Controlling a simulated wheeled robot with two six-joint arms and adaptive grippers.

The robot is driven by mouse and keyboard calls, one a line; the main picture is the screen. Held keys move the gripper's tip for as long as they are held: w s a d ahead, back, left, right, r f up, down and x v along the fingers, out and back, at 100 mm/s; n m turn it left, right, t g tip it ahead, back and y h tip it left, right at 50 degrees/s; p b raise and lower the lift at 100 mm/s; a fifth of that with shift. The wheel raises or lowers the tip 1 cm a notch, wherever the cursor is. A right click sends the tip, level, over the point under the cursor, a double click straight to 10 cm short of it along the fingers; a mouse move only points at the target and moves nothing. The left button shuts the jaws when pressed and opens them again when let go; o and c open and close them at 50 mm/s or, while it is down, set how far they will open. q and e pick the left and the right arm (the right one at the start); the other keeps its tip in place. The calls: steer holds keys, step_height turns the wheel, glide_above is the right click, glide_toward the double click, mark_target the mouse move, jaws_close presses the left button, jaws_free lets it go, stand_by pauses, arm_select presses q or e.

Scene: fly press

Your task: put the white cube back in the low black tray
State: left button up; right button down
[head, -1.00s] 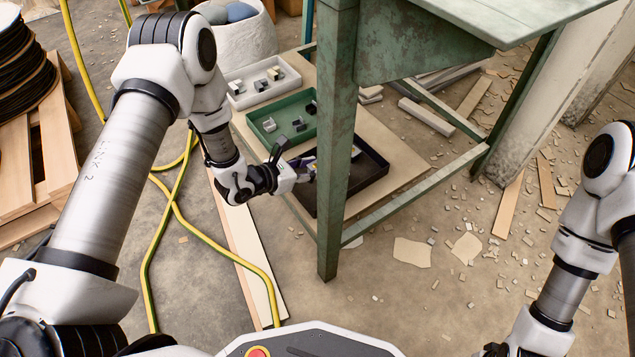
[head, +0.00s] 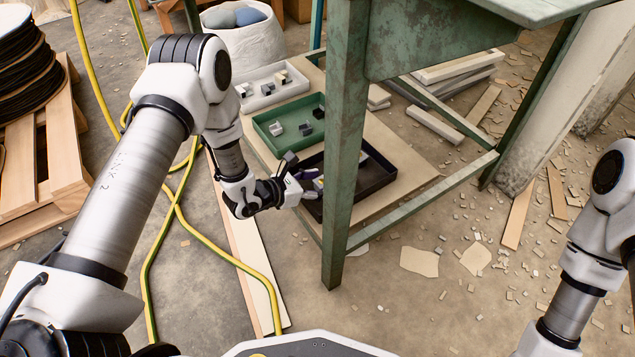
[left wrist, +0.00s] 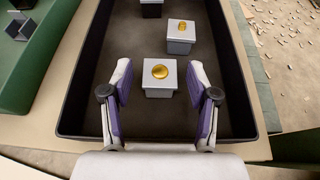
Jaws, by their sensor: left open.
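The low black tray (head: 378,180) lies on a board under the green table, partly hidden by a table leg. It fills the left wrist view (left wrist: 82,95). My left gripper (head: 318,182) is over its near end, fingers open. In the left wrist view, a pale cube with a gold disc on top (left wrist: 160,80) stands in the tray, between or just beyond the fingertips (left wrist: 160,97); contact is not clear. A second pale cube with a gold top (left wrist: 181,38) stands farther in. I cannot tell which is the task's white cube. My right gripper is out of view.
A green tray (head: 285,142) and a white tray (head: 262,100), both holding small blocks, lie beyond the black tray. The table leg (head: 342,150) stands close beside my left gripper. A dark-based block (left wrist: 151,8) is at the black tray's far end.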

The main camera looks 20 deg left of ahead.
arm_select(q)
steer(key=p+v, duration=0.5)
steer(key=v, duration=0.7)
steer(key=shift+p, duration=0.35)
steer(key=shift+a, duration=0.1)
